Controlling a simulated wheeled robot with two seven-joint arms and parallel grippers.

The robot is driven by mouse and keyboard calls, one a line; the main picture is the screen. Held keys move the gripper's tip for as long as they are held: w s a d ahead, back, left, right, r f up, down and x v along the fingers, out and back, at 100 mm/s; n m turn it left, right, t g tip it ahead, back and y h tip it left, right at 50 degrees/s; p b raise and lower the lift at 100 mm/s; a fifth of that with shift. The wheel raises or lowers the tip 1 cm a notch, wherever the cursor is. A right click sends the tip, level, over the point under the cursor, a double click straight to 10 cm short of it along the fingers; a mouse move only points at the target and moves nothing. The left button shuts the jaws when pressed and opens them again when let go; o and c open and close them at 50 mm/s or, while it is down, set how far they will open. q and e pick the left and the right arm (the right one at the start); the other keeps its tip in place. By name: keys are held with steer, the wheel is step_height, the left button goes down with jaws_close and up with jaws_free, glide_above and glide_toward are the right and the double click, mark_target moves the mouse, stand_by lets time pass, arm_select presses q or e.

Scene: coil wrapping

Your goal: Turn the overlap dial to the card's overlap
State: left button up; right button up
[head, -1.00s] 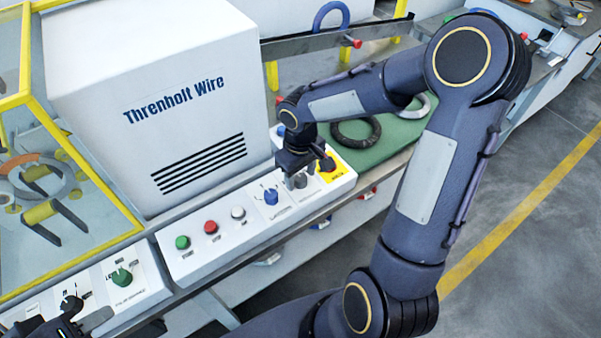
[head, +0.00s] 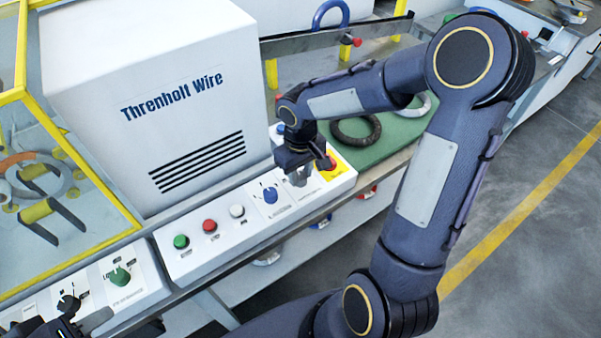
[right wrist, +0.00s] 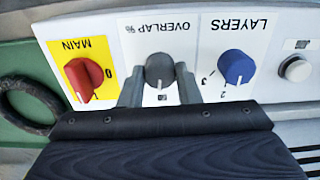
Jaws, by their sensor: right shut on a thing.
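The overlap dial (right wrist: 160,68) is a dark grey knob under the label OVERLAP % on a white panel, which appears upside down in the right wrist view. My right gripper (right wrist: 161,92) has a finger on each side of the dial and is shut on it. In the head view, my right gripper (head: 300,172) reaches down onto the panel's right part and mostly hides the dial. The dial's scale is too small to read. My left gripper (head: 75,320) is partly in view at the bottom left corner, its jaws unclear. I cannot make out the card.
Beside the dial are the blue LAYERS knob (right wrist: 236,67) and the red MAIN switch (right wrist: 83,78) on yellow. Green (head: 181,241), red (head: 210,226) and white (head: 237,211) buttons lie further left. A black coil (head: 356,130) lies on a green mat (head: 395,142).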

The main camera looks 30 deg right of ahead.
steer(key=shift+f+m+b, duration=0.1)
steer(key=shift+m+b, duration=0.75)
steer(key=shift+m, duration=0.35)
steer(key=m+b, duration=0.1)
steer(key=m, duration=0.1)
steer(key=shift+m, duration=0.4)
steer(key=shift+m+b, duration=0.55)
steer(key=shift+m, duration=2.15)
steer(key=shift+r, duration=0.2)
steer(key=o, duration=1)
